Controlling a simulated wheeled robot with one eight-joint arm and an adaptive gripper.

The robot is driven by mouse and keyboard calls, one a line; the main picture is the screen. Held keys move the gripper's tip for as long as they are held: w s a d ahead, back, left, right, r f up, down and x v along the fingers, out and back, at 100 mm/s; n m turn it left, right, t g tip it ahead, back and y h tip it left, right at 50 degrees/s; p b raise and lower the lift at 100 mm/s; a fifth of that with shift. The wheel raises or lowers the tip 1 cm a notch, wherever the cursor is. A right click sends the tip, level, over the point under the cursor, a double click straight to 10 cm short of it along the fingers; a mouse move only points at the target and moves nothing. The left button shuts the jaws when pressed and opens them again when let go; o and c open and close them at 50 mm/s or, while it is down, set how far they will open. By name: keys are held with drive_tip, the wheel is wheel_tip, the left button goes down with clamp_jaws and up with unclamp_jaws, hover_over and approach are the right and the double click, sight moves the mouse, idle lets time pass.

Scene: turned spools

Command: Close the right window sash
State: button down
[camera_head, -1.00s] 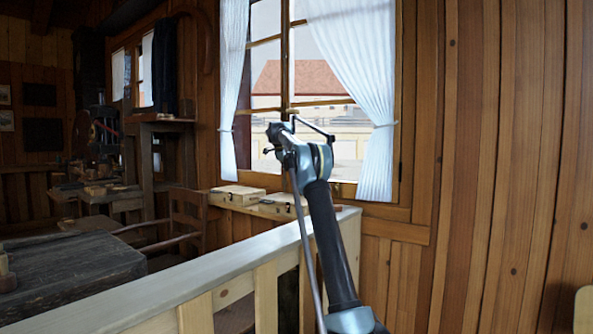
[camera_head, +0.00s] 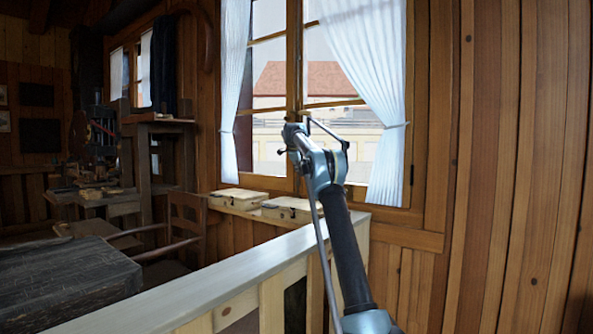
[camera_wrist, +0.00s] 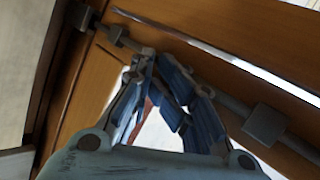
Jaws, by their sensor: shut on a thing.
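The window's right sash (camera_head: 333,103) has a brown wooden frame and shows behind the right curtain. Its inner upright stands close beside the left sash (camera_head: 266,111); I cannot tell whether a gap is left. In the wrist view a wooden sash member (camera_wrist: 220,62) crosses at a slant, with a metal rod (camera_wrist: 205,85) and blocky fittings along it. My gripper (camera_head: 290,138) is at the middle of the window. Its blue-padded fingers (camera_wrist: 157,72) are drawn together at the rod. What they grip is mostly hidden by them, apparently window hardware.
A pale railing (camera_head: 220,280) crosses in front of the window. Two light wooden boxes (camera_head: 238,199) (camera_head: 290,209) sit on the ledge below it. White curtains (camera_head: 365,60) hang on both sides. A dark table (camera_head: 65,280) and a chair (camera_head: 188,225) stand at left.

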drive_tip(key=s+a+r, duration=0.7)
drive_tip(key=s, duration=0.2)
drive_tip(key=s+d+f+n+g, duration=0.1)
drive_tip(key=s+d+f+n, duration=0.2)
drive_tip(key=s, duration=0.6)
drive_tip(key=s+d+n+g, duration=0.15)
drive_tip(key=s+d, duration=0.25)
drive_tip(key=s, duration=0.5)
drive_tip(key=s+d+f+n, duration=0.2)
drive_tip(key=s+d+n, duration=0.2)
drive_tip(key=s, duration=0.6)
drive_tip(key=s+d+f+n+g+y, duration=0.1)
drive_tip(key=s+f+n, duration=0.2)
drive_tip(key=s+f, duration=0.6)
drive_tip(key=s+d+f+n+g, duration=0.15)
drive_tip(key=s+f, duration=0.35)
drive_tip(key=s, duration=0.7)
drive_tip(key=s+d+f+n+y, duration=0.15)
drive_tip(key=s+f+n, duration=0.25)
drive_tip(key=s+f, duration=0.5)
drive_tip(key=s+f+n+g, duration=0.1)
drive_tip(key=s+f+n, duration=0.4)
drive_tip(key=s+f, duration=1)
drive_tip(key=s, duration=0.4)
drive_tip(key=shift+a+f+g, duration=0.25)
drive_tip(key=shift+a+g, duration=0.1)
drive_tip(key=shift+g, duration=0.05)
